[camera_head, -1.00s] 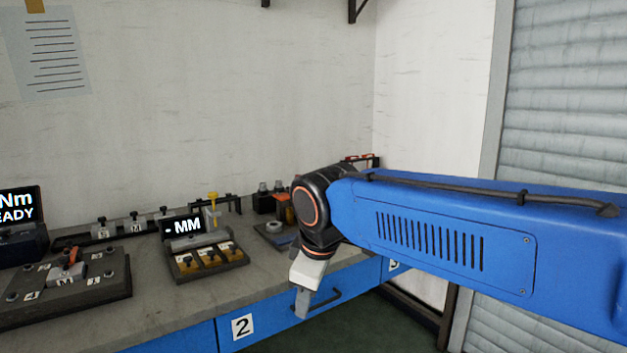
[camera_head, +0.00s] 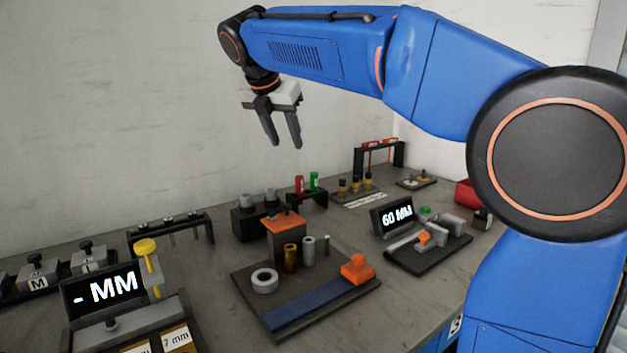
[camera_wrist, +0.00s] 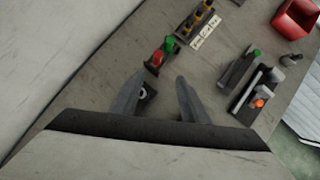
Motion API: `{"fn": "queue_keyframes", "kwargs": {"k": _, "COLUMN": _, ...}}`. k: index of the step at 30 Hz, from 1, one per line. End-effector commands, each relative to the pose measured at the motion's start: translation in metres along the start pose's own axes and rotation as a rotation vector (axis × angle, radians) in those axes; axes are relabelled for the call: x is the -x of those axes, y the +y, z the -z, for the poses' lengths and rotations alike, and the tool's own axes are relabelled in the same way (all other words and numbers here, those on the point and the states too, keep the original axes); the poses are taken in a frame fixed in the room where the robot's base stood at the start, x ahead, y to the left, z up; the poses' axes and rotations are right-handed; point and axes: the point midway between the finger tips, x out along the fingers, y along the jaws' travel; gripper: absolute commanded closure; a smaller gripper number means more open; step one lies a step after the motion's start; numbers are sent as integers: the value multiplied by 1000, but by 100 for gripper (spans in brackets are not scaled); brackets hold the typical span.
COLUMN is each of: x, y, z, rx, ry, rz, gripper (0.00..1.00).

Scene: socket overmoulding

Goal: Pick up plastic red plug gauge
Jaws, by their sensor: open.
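A small red upright plastic piece, which looks like the red plug gauge (camera_head: 299,184), stands beside a green one (camera_head: 314,181) in a black stand (camera_head: 307,200) near the wall. In the wrist view the red piece (camera_wrist: 156,59) lies just beyond my fingertips, with the green piece (camera_wrist: 170,44) beside it. My gripper (camera_head: 284,145) is open and empty, pointing down above the bench. It is clearly higher than the stand. In the wrist view my gripper's fingers (camera_wrist: 160,78) are spread apart.
A black block with grey knobs (camera_head: 257,215) stands left of the stand. A tray (camera_head: 335,312) with an orange-topped block, ring and cylinders is in front. A 60 MM gauge (camera_head: 397,216), a rack with red-topped items (camera_head: 380,150) and a red bin (camera_head: 468,194) are to the right.

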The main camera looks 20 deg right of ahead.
Motion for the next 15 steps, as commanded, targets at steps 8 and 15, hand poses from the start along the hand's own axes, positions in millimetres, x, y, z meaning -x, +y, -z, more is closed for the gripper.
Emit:
{"fn": "queue_keyframes", "kwargs": {"k": 8, "x": -20, "y": 6, "z": -3, "rx": 41, "ry": -6, "rz": 6, "gripper": 59}}
{"fn": "queue_keyframes", "kwargs": {"k": 15, "x": -63, "y": 6, "z": -3, "rx": 39, "ry": -5, "rz": 6, "gripper": 59}}
